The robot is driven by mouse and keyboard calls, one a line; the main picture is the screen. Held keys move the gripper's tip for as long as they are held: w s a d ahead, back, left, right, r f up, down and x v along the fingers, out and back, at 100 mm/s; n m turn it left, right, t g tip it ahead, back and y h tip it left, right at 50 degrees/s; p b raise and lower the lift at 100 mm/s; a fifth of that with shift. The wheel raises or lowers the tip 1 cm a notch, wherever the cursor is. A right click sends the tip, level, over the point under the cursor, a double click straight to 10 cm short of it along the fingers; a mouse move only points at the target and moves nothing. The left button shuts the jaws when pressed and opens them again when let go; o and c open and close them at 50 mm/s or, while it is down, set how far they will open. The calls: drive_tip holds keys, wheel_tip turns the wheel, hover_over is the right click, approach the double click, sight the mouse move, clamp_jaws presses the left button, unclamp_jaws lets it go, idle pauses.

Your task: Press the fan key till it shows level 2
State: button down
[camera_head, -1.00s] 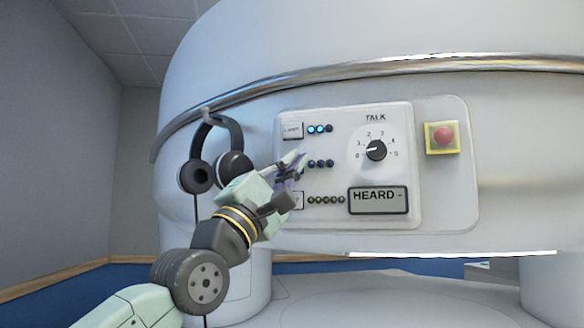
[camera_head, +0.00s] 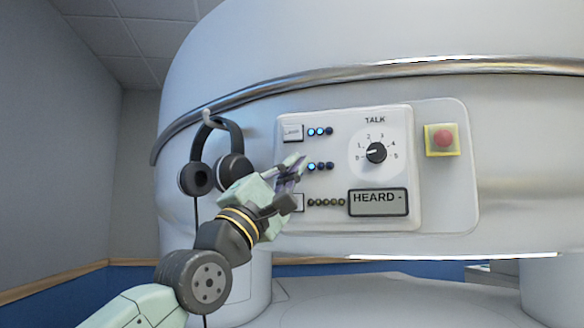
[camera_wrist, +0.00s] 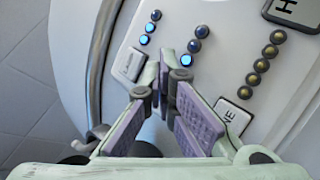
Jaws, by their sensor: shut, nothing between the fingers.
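The control panel (camera_head: 340,190) has three rows of keys with lights. My gripper (camera_head: 296,166) is in front of the middle row, at its left end. Its fingers are shut with nothing between them, and they hide the fan key in both views. In the wrist view my gripper (camera_wrist: 168,78) points at the spot below the middle row's lights; whether it touches the key I cannot tell. Of the three fan lights (camera_head: 320,166), the first is lit blue and the other two are dark. The lit one also shows in the wrist view (camera_wrist: 186,60).
Above is the lamp key (camera_head: 292,132) with two of three lights lit. Below is a partly hidden key (camera_wrist: 232,116) with several dim lights. The TALK dial (camera_head: 376,153), HEARD display (camera_head: 378,202) and red button (camera_head: 443,139) are to the right. Headphones (camera_head: 215,160) hang left.

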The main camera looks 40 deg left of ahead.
drive_tip(key=shift+w, duration=0.1)
drive_tip(key=shift+f, duration=0.1)
idle(0.4)
drive_tip(key=shift+s+d+b, duration=0.35)
drive_tip(key=shift+s+b, duration=0.45)
drive_tip(key=shift+b, duration=0.05)
drive_tip(key=shift+s, duration=0.1)
drive_tip(key=s+b, duration=0.1)
drive_tip(key=s+d+b, duration=0.1)
drive_tip(key=s, duration=0.1)
drive_tip(key=s+d+b, duration=0.1)
drive_tip(key=shift+s, duration=0.3)
idle(1.3)
